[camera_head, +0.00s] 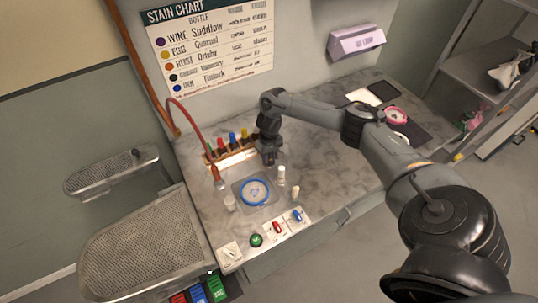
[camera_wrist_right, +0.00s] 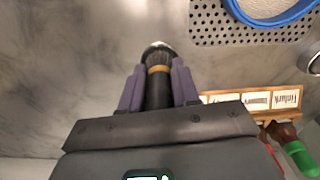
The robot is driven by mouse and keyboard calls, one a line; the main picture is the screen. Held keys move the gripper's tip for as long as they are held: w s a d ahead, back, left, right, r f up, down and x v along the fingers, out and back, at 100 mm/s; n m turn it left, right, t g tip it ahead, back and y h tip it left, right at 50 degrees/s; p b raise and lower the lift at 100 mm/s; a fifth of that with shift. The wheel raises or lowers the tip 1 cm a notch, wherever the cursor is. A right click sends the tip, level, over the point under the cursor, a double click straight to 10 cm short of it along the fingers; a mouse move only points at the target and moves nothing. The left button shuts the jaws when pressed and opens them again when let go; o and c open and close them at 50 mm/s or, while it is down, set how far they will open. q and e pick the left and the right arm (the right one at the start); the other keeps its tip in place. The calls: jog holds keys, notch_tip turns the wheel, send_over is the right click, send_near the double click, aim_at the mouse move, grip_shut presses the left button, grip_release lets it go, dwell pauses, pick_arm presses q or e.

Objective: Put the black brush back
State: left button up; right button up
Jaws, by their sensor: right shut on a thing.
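My right gripper (camera_head: 268,157) is above the counter, just right of the bottle rack (camera_head: 236,160). In the right wrist view its purple fingers (camera_wrist_right: 158,88) are shut on the black brush (camera_wrist_right: 157,60), which has a tan band and a dark bristle end pointing away from the gripper. In the head view the brush is mostly hidden by the gripper. My left gripper is in neither view.
A blue ring (camera_head: 255,192) lies on a perforated plate in front of the gripper. Switches and a green button (camera_head: 256,240) line the front edge. A red hose (camera_head: 205,115) arches at left. Counter to the right is partly clear.

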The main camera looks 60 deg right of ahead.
jog(key=o, duration=1.1)
jog(key=shift+o, duration=0.5)
jog(key=shift+o, duration=1.1)
jog(key=shift+r, duration=0.15)
